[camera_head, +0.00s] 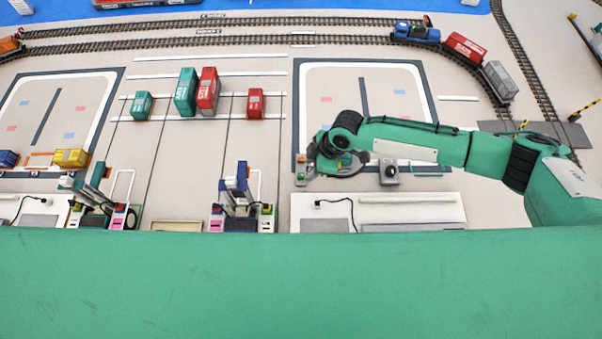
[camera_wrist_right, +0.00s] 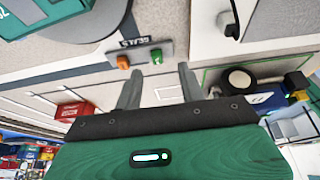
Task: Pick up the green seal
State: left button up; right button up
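The green seal (camera_wrist_right: 157,55) stands on a small grey holder marked SEALS (camera_wrist_right: 140,50) in the right wrist view. An orange seal (camera_wrist_right: 123,62) stands beside it on the left. My right gripper (camera_wrist_right: 159,82) is open and empty, its two fingers pointing toward the holder. The green seal shows beyond the fingertips, between their lines and apart from them. In the head view my right gripper (camera_head: 320,165) hangs low over the table by the holder, and the arm partly hides that area. My left gripper is not in view.
Toy crane stations (camera_head: 240,195) stand left of my right gripper. A grey box with a round knob (camera_head: 389,173) is close on its right. Red and green containers (camera_head: 208,90) stand farther back, with rail tracks (camera_head: 250,42) beyond. The marked floor behind the gripper is mostly clear.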

aim_at(302, 175)
jog(key=shift+a+f, duration=0.2)
jog(key=p+x, duration=0.1)
jog(key=x, duration=0.2)
jog(key=shift+w+a+p, duration=0.1)
jog(key=shift+w+p, duration=0.15)
jog(key=shift+p, duration=0.1)
jog(key=shift+a+f, duration=0.2)
jog(key=shift+f, duration=0.45)
jog(key=shift+c, duration=0.2)
grip_shut()
